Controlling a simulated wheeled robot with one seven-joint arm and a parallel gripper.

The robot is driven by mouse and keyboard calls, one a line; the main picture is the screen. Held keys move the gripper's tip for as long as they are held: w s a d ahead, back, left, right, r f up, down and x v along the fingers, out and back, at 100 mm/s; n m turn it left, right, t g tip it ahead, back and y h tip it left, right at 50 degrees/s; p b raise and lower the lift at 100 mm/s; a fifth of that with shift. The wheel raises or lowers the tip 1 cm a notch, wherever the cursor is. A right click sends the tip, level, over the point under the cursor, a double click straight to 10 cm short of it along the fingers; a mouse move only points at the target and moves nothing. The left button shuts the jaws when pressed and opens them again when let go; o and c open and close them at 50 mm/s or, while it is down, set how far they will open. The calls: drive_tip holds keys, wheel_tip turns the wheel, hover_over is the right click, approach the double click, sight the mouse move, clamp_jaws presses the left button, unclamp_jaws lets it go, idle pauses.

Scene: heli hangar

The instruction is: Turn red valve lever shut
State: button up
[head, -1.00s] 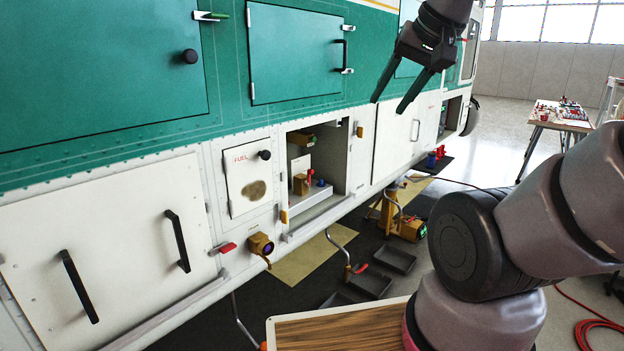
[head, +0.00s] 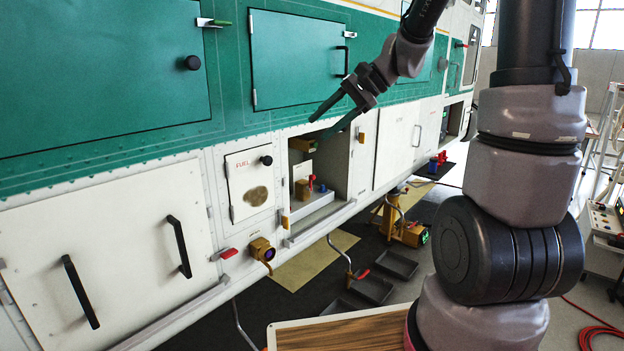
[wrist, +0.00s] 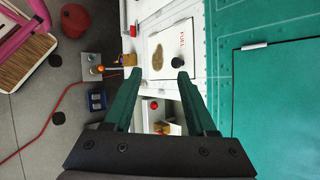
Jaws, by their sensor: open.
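A small red lever (head: 311,182) stands beside a tan block (head: 302,190) inside the open bay (head: 345,165) in the white lower side of the aircraft; a blue knob is close to it. A second red lever (head: 229,253) sits on the white skin below the fuel door. I cannot tell which is the valve lever. My gripper (head: 319,129) is open and empty, in front of the bay's top edge, apart from both levers.
The white fuel door (head: 250,183) with a black knob is left of the bay. A brass fitting (head: 262,250) sticks out below it. Grey trays (head: 372,289) and a yellow jack (head: 395,225) stand on the floor. A wooden-topped surface (head: 340,330) is at the bottom.

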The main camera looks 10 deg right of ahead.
drive_tip(key=w+f+m+t+y, duration=0.1)
drive_tip(key=w+f+m+y, duration=0.25)
drive_tip(key=w+f, duration=0.45)
drive_tip(key=m+t, duration=1)
drive_tip(key=m, duration=0.2)
approach(314, 178)
drive_tip(key=shift+h, duration=0.25)
drive_tip(key=x, duration=1.1)
drive_tip(key=shift+w+r, duration=0.1)
drive_tip(key=shift+r, duration=0.1)
clamp_jaws()
